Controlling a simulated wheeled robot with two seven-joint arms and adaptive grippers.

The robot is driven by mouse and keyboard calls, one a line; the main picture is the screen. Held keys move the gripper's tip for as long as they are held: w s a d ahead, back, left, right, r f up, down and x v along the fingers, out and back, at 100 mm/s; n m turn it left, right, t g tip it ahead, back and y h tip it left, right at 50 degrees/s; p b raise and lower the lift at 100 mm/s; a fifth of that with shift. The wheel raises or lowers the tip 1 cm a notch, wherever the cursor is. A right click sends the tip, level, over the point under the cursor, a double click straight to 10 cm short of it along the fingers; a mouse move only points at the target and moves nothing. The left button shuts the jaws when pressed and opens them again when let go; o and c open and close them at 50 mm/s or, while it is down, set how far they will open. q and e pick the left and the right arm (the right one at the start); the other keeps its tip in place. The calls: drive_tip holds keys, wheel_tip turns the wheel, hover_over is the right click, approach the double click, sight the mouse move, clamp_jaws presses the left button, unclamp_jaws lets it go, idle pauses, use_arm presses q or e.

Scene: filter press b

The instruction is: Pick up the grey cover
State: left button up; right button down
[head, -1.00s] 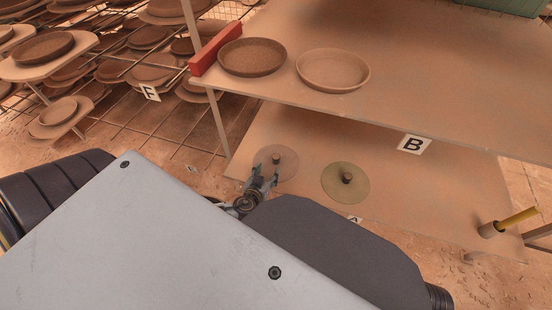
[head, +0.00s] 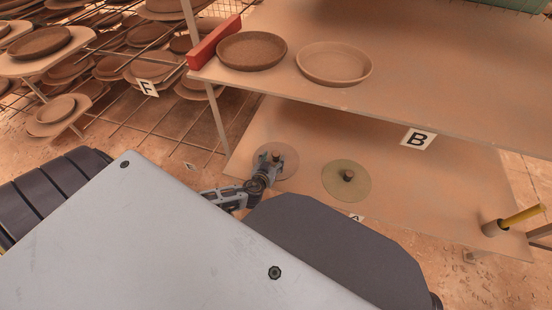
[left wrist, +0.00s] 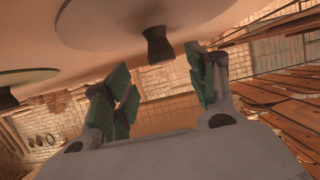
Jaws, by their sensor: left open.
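The grey cover (head: 288,156), a thin round disc with a dark knob in its middle, lies flat on the lower shelf, toward its left end. My left gripper (head: 270,163) is over its near half, with its fingers close to the knob and hiding part of the disc. In the left wrist view, the cover (left wrist: 95,25) is at the top with its knob hanging in the picture. The open fingers (left wrist: 160,85) spread to either side just short of the knob, with nothing between them. My right gripper is not seen.
A greenish cover (head: 335,187) with a dark knob lies to the right on the same lower shelf (head: 420,205). The upper shelf (head: 430,80) overhangs behind, with two brown dishes and a red block (head: 214,44). A yellow-handled tool (head: 520,216) stands at the right end.

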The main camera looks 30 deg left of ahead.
sight(276, 153)
use_arm(q)
drive_tip(key=shift+w+a+f, duration=0.1)
drive_tip(key=shift+w+f, duration=0.05)
drive_tip(key=shift+w, duration=0.15)
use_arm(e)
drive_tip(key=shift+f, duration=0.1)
use_arm(q)
drive_tip(key=shift+w, duration=0.15)
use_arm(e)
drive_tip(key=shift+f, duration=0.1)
use_arm(q)
drive_tip(key=shift+w+a+f+b, duration=0.2)
drive_tip(key=shift+w+b, duration=0.1)
drive_tip(key=shift+w, duration=0.1)
drive_tip(key=shift+b+x, duration=0.55)
drive_tip(key=shift+x, duration=0.9)
drive_tip(key=shift+w+a+f, duration=0.15)
drive_tip(key=shift+w+a, duration=0.05)
drive_tip(key=shift+w, duration=0.25)
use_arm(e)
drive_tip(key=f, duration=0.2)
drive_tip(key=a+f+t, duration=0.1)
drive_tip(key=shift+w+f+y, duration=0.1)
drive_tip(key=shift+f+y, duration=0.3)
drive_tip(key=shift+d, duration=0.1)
use_arm(q)
clamp_jaws()
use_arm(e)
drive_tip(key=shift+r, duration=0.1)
